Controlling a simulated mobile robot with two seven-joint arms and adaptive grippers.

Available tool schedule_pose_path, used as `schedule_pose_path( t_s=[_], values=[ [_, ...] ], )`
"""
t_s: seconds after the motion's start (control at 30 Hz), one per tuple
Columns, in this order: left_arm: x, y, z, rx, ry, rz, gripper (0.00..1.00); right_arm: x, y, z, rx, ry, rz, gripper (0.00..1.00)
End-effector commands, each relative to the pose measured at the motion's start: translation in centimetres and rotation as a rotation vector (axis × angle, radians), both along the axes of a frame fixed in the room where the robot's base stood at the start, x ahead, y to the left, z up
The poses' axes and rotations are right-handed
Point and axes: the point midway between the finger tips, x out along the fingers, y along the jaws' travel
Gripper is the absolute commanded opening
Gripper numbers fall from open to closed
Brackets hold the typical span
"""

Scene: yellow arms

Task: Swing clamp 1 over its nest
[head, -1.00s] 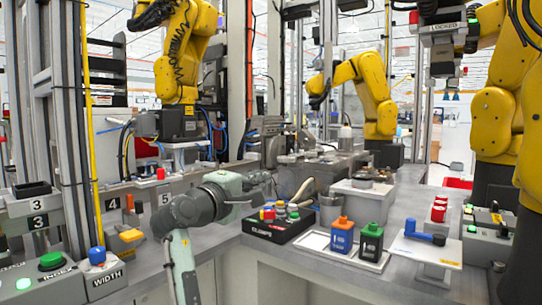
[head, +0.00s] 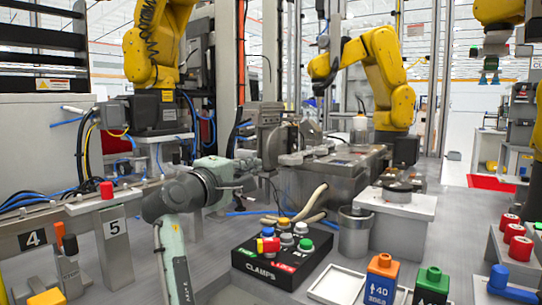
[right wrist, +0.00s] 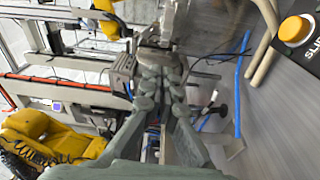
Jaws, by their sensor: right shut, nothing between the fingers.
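A black box lettered CLAMPS (head: 262,270) stands on the grey bench, carrying several coloured buttons and a small red-and-yellow control (head: 268,244). A grey metal fixture (head: 330,170) is behind it; I cannot tell which of its parts is clamp 1 or its nest. My right gripper (head: 252,165) points right, above and behind the left side of the box, apart from the buttons. In the right wrist view its fingers (right wrist: 165,82) are together with nothing between them. An orange button (right wrist: 294,29) shows at that view's upper right. My left gripper is not in view.
Bent beige hoses (head: 312,206) and blue cables lie behind the box. A metal cup (head: 354,232), an orange block (head: 381,280) and a green-topped block (head: 432,285) stand to its right. A post marked 5 (head: 114,228) with a red button is at left.

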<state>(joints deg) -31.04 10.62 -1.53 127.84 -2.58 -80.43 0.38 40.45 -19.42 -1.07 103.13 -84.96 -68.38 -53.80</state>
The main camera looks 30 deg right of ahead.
Motion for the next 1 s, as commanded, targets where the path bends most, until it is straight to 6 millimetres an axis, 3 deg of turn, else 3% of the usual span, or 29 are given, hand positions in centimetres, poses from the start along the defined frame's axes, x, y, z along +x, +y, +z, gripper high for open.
schedule_pose_path(
  t_s=[0.47, 1.0],
  values=[
    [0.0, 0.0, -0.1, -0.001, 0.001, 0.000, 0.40, 0.3, -0.6, 0.1, -0.001, 0.000, -0.001, 0.00],
    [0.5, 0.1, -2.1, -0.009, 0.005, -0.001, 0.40, 4.5, -8.0, 0.4, -0.001, 0.000, -0.001, 0.00]
  ],
)
